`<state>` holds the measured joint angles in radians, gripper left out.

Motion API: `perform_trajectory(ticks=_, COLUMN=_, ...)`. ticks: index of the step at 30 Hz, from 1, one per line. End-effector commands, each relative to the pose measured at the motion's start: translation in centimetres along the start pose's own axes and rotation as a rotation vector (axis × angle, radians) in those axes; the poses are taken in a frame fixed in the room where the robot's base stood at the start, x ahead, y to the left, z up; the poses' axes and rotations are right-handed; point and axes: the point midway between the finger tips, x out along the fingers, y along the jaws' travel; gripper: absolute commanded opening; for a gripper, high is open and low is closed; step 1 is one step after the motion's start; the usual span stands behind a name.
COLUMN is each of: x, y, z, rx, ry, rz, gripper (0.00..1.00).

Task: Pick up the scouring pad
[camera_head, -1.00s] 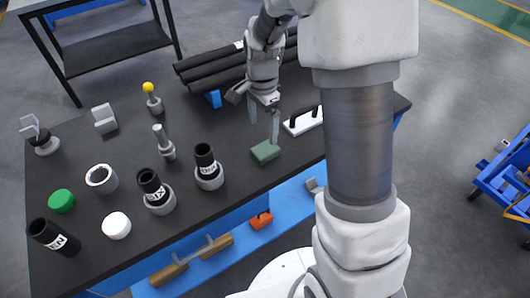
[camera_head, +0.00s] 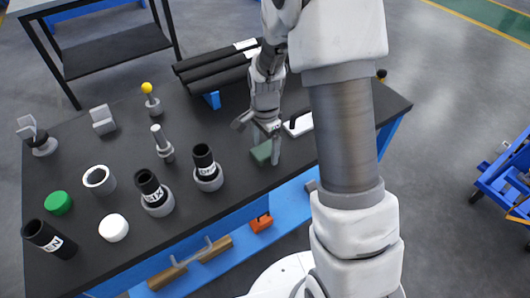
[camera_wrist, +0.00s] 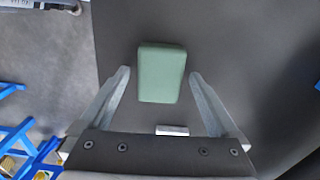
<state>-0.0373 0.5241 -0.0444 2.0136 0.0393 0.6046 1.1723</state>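The scouring pad (camera_head: 262,152) is a small green block lying on the dark table top near its front edge. In the wrist view the pad (camera_wrist: 162,73) lies ahead of and between the two finger lines, closer to the camera's left finger. My gripper (camera_head: 266,146) is open, pointing down at the pad, with a finger seen on each side of it in the head view. In the wrist view my gripper (camera_wrist: 160,76) shows both fingers apart, with a gap between each finger and the pad. One finger covers part of the pad in the head view.
A white block with a black handle (camera_head: 299,124) is just right of the gripper. Black bottles (camera_head: 207,165) in grey holders stand to the left. Black rolls (camera_head: 215,72) lie behind. A blue shelf (camera_head: 290,204) runs below the table's front edge.

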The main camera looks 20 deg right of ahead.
Motion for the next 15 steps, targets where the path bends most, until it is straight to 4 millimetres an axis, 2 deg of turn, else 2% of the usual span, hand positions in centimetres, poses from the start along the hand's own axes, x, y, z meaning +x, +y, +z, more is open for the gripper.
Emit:
perform_trajectory(ticks=1, x=-0.02, y=0.00, z=0.00, rx=0.000, ry=0.000, rz=0.000, gripper=0.86)
perform_trajectory(ticks=2, x=-0.02, y=0.00, z=0.00, rx=0.000, ry=0.000, rz=0.000, gripper=0.80)
perform_trajectory(ticks=13, x=-0.04, y=-0.01, z=0.00, rx=0.000, ry=0.000, rz=0.000, gripper=0.14)
perform_trajectory(ticks=15, x=-0.05, y=-0.01, z=0.00, rx=0.000, ry=0.000, rz=0.000, gripper=0.13)
